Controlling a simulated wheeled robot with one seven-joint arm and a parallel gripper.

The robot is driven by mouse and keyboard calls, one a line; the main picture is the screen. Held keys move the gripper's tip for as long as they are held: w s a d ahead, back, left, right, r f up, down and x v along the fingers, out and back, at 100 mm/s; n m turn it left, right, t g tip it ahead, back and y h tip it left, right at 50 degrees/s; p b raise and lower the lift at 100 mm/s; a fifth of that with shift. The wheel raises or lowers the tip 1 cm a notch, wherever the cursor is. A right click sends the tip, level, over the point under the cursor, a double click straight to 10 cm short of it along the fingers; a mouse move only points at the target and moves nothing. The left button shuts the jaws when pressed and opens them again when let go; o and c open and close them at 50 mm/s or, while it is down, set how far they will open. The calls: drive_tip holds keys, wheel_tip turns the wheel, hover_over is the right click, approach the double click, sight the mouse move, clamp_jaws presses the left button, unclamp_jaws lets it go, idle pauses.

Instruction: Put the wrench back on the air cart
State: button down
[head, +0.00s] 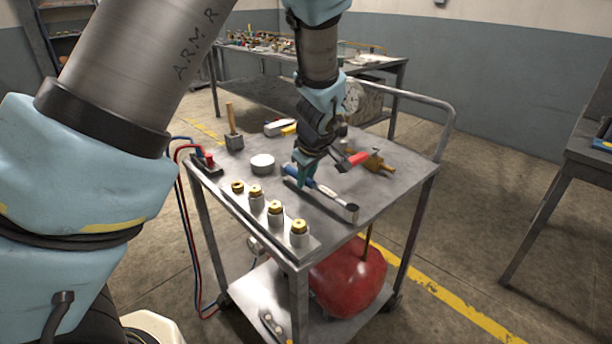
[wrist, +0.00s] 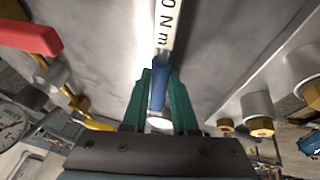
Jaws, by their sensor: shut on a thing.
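The wrench (head: 328,192) has a blue handle, a pale shaft with lettering and a round metal head at its near right end. My gripper (head: 304,182) is shut on the blue handle, which shows between the teal fingers in the wrist view (wrist: 160,86). The wrench is at or just above the grey metal top of the air cart (head: 385,193); I cannot tell whether it touches. Its lettered shaft (wrist: 167,30) runs away from the fingers in the wrist view.
A row of brass-topped fittings (head: 275,212) lines the cart's front left edge. A white round lid (head: 262,164), a mallet (head: 234,135) and a red-handled tool (head: 352,161) surround the wrench. A red tank (head: 348,278) is below. The top's right side is clear.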

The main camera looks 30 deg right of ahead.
drive_tip(key=shift+f+b, duration=0.55)
drive_tip(key=c, duration=0.6)
unclamp_jaws()
drive_tip(key=d+b+v, duration=0.1)
drive_tip(key=v, duration=1)
drive_tip(key=w+a+m+g+y+p, duration=0.1)
drive_tip(key=w+a, duration=0.1)
drive_tip(key=a, duration=0.7)
drive_tip(key=w+a+m+g, duration=0.1)
drive_tip(key=w+a, duration=0.2)
drive_tip(key=a, duration=0.6)
drive_tip(key=s+a+m+g+p, duration=0.1)
drive_tip(key=s+a, duration=0.4)
drive_tip(key=a, duration=1.4)
drive_tip(key=shift+s+m+p, duration=0.25)
drive_tip(key=shift+m+p, duration=0.35)
drive_tip(key=shift+m, duration=0.2)
